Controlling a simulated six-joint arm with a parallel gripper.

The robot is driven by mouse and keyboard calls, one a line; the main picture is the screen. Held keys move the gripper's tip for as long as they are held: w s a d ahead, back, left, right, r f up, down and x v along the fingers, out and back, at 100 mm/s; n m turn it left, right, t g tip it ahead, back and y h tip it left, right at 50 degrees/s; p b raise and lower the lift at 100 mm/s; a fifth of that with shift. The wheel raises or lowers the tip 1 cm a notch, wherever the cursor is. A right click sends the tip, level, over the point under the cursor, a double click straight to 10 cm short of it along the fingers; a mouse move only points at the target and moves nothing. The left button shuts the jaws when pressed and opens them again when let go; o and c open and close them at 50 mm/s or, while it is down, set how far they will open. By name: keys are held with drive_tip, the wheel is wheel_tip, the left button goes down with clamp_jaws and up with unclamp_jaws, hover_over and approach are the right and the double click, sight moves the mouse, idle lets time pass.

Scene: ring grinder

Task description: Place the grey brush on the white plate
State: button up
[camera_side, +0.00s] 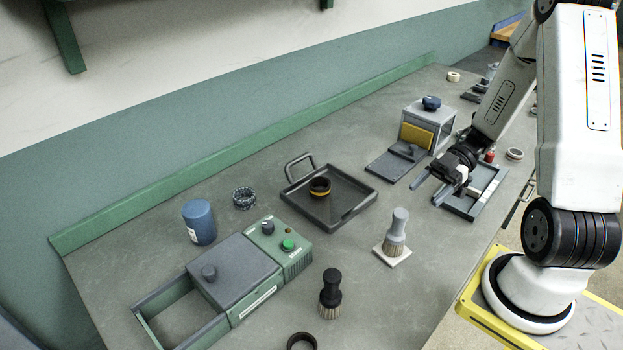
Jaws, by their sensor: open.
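The grey brush (397,230) stands upright, bristles down, on the small white plate (381,253) near the middle right of the table. My gripper (427,191) is open with two dark fingers pointing left. It is above and to the right of the brush, apart from it, over the left edge of a shallow dark tray (461,209). Nothing shows between the fingers. Part of the white plate is hidden behind the brush's bristles.
A black brush (330,293) stands near the front. A dark tray (350,214) holds a ring (319,187). A grinder box with green panel (279,248), a blue cylinder (199,222) and a bearing (244,198) stand left. A box with yellow pad (416,136) is behind my gripper.

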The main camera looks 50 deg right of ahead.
drive_tip(key=shift+s+d+r, duration=0.15)
drive_tip(key=shift+d+r, duration=0.1)
drive_tip(key=shift+d, duration=0.4)
drive_tip(key=w+a+r+m+t+h, duration=0.25)
drive_tip(key=w+m+t+h, duration=0.5)
drive_tip(key=w+h, duration=0.7)
drive_tip(key=s+a+f+m+g+y, duration=0.1)
drive_tip(key=s+a+f+m+g, duration=0.1)
drive_tip(key=s+a+m+g, duration=0.5)
drive_tip(key=s+a+m, duration=0.1)
drive_tip(key=s+a, duration=0.1)
drive_tip(key=a, duration=0.2)
drive_tip(key=shift+s, duration=0.25)
